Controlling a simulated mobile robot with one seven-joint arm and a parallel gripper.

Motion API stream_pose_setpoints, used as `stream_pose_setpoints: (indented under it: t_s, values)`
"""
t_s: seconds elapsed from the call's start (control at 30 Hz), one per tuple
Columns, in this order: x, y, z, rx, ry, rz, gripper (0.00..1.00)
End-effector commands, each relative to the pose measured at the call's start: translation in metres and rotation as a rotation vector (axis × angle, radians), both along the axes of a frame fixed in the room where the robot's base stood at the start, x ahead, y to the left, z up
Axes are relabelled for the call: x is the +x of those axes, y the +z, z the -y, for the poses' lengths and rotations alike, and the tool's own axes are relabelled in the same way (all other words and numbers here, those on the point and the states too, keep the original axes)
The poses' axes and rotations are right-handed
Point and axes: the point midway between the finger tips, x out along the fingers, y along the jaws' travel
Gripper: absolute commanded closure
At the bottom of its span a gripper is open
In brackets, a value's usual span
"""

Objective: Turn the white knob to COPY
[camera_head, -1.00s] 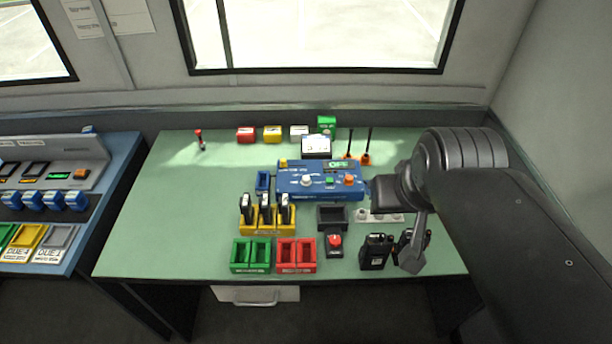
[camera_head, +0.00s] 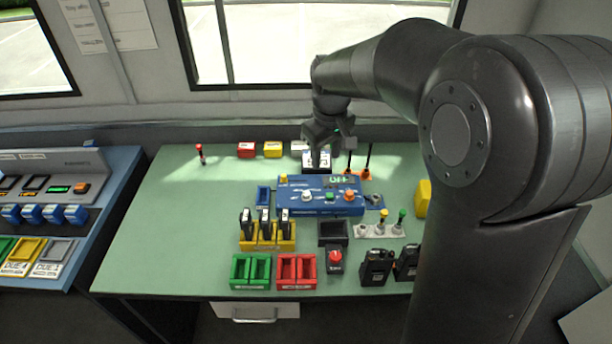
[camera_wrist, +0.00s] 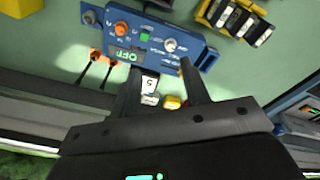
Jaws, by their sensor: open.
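The white knob (camera_head: 307,195) sits on the left part of the blue console's (camera_head: 336,209) front panel. In the wrist view the white knob (camera_wrist: 170,45) shows on the console (camera_wrist: 150,15), right of a green button and an orange knob. The COPY mark is too small to read. My gripper (camera_head: 318,160) is above the back edge of the console, pointing down, behind and slightly right of the knob. In the wrist view its two fingers (camera_wrist: 160,72) are spread with nothing held between them. It does not touch the knob.
A green button (camera_head: 329,196) and an orange knob (camera_head: 350,195) are right of the white knob. Two upright antennas (camera_head: 367,158) stand behind the console. A yellow rack (camera_head: 262,246) with black radios is in front. The desk's left side (camera_head: 170,220) is mostly clear.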

Motion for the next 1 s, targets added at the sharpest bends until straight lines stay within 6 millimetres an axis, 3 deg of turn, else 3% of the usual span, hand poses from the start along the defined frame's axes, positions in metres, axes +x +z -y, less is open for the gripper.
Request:
stream_pose_setpoints:
  t_s: [0.1,0.33,0.63,1.0]
  values:
    - [0.026,-0.028,-0.017,-0.011,0.068,-0.046,0.58]
    - [0.054,-0.065,-0.039,-0.023,0.159,-0.1,0.58]
    - [0.06,-0.089,-0.045,-0.026,0.181,-0.114,0.58]
    - [0.059,-0.157,-0.044,-0.025,0.18,-0.115,0.58]
